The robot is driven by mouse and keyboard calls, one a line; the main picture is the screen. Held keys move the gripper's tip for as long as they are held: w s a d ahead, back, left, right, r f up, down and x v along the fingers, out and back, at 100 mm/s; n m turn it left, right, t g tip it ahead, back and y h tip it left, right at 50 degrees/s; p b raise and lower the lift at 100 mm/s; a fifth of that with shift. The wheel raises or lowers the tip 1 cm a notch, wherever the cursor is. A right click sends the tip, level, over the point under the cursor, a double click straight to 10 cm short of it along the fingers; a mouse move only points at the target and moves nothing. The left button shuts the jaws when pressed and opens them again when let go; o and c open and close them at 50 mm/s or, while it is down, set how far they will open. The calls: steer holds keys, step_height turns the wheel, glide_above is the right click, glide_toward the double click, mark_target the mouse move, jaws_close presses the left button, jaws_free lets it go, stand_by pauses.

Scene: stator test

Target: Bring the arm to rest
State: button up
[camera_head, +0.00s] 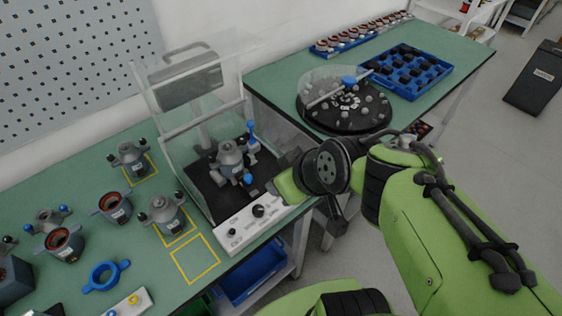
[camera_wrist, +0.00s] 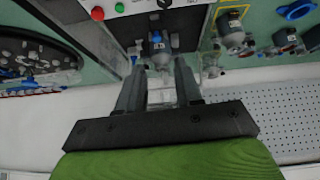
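My arm, green with black joints, reaches in from the right in the head view, its wrist near the front right corner of the test station. My gripper (camera_wrist: 160,72) shows in the wrist view with its two dark fingers apart and nothing clearly held between them. In the head view its fingers cannot be made out behind the wrist. Past the fingertips, a grey stator with a blue part (camera_wrist: 158,50) sits in the test station. In the head view this stator (camera_head: 231,160) stands on the station's black floor, under the raised clear cover (camera_head: 190,80).
The green bench (camera_head: 130,220) holds several stators, a blue ring (camera_head: 106,276) and yellow outlined squares, one of them empty (camera_head: 195,259). A round black turntable (camera_head: 345,120) and a blue tray (camera_head: 407,72) stand on the farther bench. The station's white control panel (camera_head: 250,220) faces front.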

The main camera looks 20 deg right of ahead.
steer(key=s+r+m+g+h+p, duration=0.1)
steer(key=s+r+m+h+p, duration=0.1)
steer(key=s, duration=0.7)
step_height(320, 180, up, 3)
steer(key=shift+s+m+p, duration=0.35)
steer(key=shift+m+p, duration=0.15)
steer(key=shift+m, duration=0.5)
steer(key=shift+d, duration=0.15)
